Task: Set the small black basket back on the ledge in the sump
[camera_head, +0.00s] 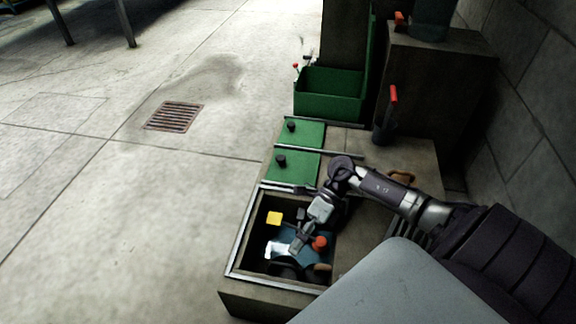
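The sump (233,262) is an open, metal-rimmed pit in the low bench, dark inside, with a blue surface (287,236) low in it. My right gripper (297,246) reaches down into it from the right, over the blue surface. Its fingers are small and dim, so I cannot tell whether they are open or hold anything. I cannot clearly pick out the small black basket; dark shapes lie in the shadow around the gripper. The ledge cannot be made out either. My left gripper is not in view.
Green lids (293,167) with black knobs and a green bin (328,106) lie beyond. A block wall stands right; open floor lies left.

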